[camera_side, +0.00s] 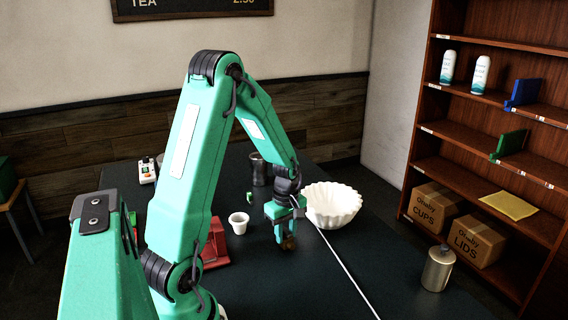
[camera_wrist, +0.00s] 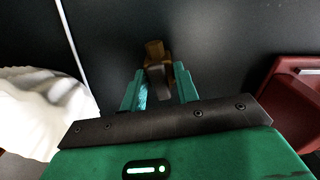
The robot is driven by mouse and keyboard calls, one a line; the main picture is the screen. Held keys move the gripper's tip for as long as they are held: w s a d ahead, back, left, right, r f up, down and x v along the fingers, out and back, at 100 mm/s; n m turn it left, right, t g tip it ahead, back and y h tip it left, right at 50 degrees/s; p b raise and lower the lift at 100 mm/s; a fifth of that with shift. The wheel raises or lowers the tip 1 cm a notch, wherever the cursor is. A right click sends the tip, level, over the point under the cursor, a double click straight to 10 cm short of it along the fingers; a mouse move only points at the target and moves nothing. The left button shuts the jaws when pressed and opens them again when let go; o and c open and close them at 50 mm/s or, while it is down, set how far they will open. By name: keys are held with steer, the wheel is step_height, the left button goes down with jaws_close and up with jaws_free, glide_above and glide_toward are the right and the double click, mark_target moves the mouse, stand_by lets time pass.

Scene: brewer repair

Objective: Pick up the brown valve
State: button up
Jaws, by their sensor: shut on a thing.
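The brown valve (camera_wrist: 155,52) is between the fingers of my gripper (camera_wrist: 160,88) in the wrist view, and its far end sticks out past the fingertips. The side view shows the valve (camera_side: 289,243) small and dark below my gripper (camera_side: 285,230). My gripper points down and is shut on the valve, low over the dark table. I cannot tell whether the valve touches the table. The fingers hide part of the valve.
A white fluted bowl-like filter (camera_side: 333,204) stands right of my gripper. A small white cup (camera_side: 238,223) and a red part (camera_side: 214,245) are to its left. A dark cylinder (camera_side: 259,170) stands behind. A metal canister (camera_side: 437,268) is at right. The table front is clear.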

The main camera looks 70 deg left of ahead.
mark_target(288, 232)
steer(key=shift+r, duration=0.65)
steer(key=r, duration=0.1)
steer(key=d+r, duration=0.1)
steer(key=r, duration=0.1)
steer(key=shift+w, duration=0.1)
steer(key=d+r, duration=0.6)
steer(key=d, duration=0.4)
steer(key=shift+d+r, duration=0.2)
steer(key=shift+d, duration=0.15)
steer(key=shift+w, duration=0.15)
